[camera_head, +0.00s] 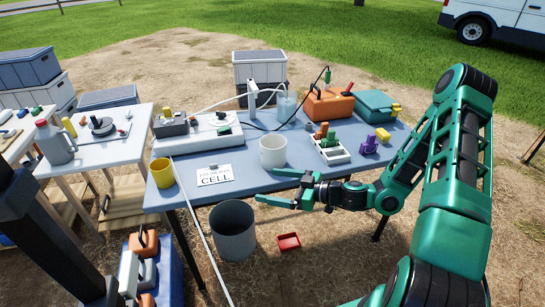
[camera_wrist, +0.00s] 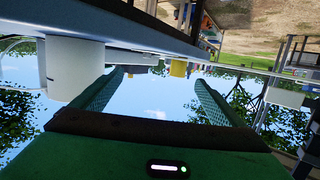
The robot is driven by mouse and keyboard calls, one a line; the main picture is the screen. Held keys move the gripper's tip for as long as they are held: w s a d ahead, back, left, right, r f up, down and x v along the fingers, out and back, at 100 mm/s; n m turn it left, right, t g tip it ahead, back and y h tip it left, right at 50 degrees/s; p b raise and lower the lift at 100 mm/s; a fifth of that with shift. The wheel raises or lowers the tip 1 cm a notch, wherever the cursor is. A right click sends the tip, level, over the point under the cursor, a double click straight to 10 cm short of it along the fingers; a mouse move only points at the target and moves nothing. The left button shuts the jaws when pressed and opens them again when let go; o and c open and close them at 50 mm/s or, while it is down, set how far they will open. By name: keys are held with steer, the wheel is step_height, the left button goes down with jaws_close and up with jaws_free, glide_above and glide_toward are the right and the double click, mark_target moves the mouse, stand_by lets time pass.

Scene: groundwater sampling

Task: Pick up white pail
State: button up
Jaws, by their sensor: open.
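The white pail (camera_head: 273,152) stands upright on the blue table (camera_head: 240,178), near the front edge, right of the sign card. My gripper (camera_head: 268,187) is open and empty at the table's front edge, on the near side of the pail. Its fingers point left and it does not touch the pail as far as I can tell. In the wrist view, which looks upside down, the white pail (camera_wrist: 76,70) is at the left, outside the two open fingers (camera_wrist: 158,78).
A yellow cup (camera_head: 162,173) and a sign card (camera_head: 215,175) are left of the pail. A tray with green and orange parts (camera_head: 330,150) is to its right. A grey bin (camera_head: 233,232) and a red tray (camera_head: 289,242) are on the ground below. A thin pole (camera_head: 205,235) leans at the table's left.

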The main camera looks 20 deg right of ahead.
mark_target(273, 153)
steer(key=w+d+m+t+h, duration=0.1)
steer(key=w+d+m+t, duration=0.1)
steer(key=w+d+m+t+h, duration=0.1)
steer(key=w+d+t+h, duration=0.1)
steer(key=d, duration=0.1)
steer(key=w+d+m+t+h, duration=0.2)
steer(key=d, duration=0.1)
steer(key=shift+w+d+f+m+t, duration=0.1)
steer(key=shift+w+f+m+t, duration=0.2)
steer(key=shift+t, duration=0.1)
steer(key=x, duration=1)
steer(key=shift+w+d+f, duration=0.1)
steer(key=shift+w+d, duration=0.1)
steer(key=shift+w, duration=0.25)
steer(key=c, duration=1.2)
